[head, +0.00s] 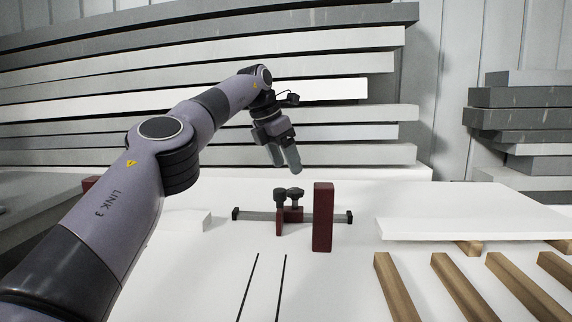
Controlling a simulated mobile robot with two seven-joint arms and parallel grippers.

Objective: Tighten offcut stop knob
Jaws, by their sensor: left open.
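The offcut stop is a dark red block (323,218) standing upright beside a grey rail (257,215) with black end caps on the white table. Two black knobs show near the rail's middle, a left one (280,195) and a right one (296,193), above a small dark red carriage (291,214). I cannot tell which knob belongs to the stop or whether either is tight. My left gripper (284,160) hangs above the knobs, pointing down, open and empty, apart from them. My right gripper is not in view.
A white board (470,228) lies at the right, with several wooden strips (396,285) in front of it. A small white block (192,221) sits at the left. Stacked boards (210,80) rise behind the table (215,285). The front middle is clear except for two black lines.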

